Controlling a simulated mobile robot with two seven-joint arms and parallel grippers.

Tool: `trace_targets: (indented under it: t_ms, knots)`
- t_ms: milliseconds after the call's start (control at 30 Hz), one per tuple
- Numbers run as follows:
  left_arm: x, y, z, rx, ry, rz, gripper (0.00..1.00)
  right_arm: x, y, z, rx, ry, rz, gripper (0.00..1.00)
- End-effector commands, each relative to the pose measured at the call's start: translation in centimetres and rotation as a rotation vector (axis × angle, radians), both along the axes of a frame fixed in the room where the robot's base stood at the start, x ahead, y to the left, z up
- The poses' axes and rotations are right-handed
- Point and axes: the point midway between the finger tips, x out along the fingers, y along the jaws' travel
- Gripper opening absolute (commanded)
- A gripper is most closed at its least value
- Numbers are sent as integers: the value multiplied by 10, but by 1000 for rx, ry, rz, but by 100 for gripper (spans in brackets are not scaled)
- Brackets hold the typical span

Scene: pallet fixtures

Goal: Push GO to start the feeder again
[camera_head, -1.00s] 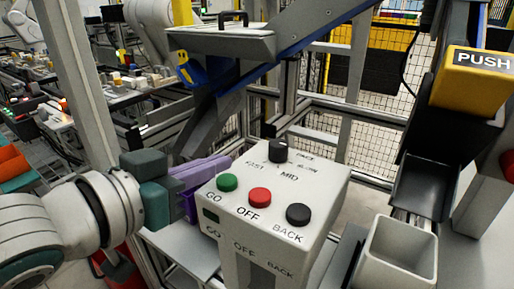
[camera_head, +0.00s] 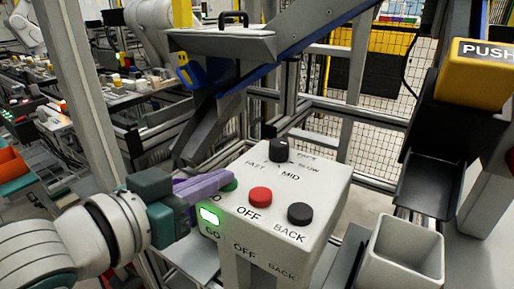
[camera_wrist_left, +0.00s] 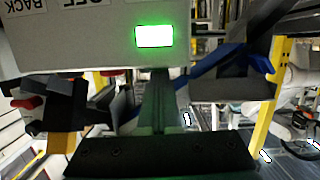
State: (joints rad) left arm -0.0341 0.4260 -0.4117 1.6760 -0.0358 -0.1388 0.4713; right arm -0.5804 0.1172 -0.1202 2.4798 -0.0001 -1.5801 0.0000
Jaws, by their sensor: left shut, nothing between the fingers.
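The white control box (camera_head: 300,228) stands in the middle of the head view, with a green GO button (camera_head: 231,186), a red OFF button (camera_head: 260,197) and a black BACK button (camera_head: 300,213). The lamp (camera_head: 210,215) above the front GO label glows green; it also shows in the left wrist view (camera_wrist_left: 154,36). My left gripper (camera_head: 226,181) is shut and empty, its purple fingertips at the GO button and hiding most of it. Whether they touch or press it I cannot tell. My right gripper is not in view.
A black knob (camera_head: 281,150) on the box top is marked FAST, MID and SLOW. A yellow PUSH block (camera_head: 480,75) hangs at the right above a dark chute (camera_head: 428,185) and an open grey bin (camera_head: 402,255). A metal post rises at the left.

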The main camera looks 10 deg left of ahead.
Motion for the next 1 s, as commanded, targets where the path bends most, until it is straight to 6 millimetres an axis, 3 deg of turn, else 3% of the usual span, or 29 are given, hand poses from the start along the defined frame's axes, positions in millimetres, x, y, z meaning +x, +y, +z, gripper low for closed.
trace_targets:
  t_ms: [33,167,400,467,700,1000]
  knots:
    - [-4,2,-12,10,31,5,0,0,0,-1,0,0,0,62]
    - [-3,2,-4,10,30,4,0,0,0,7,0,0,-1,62]
    - [6,2,48,3,8,4,0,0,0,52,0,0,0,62]
    - [-7,7,42,3,11,4,0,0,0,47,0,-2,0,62]
    - [-53,24,55,2,5,2,0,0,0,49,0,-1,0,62]
    - [-82,35,64,2,0,3,0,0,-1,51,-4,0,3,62]
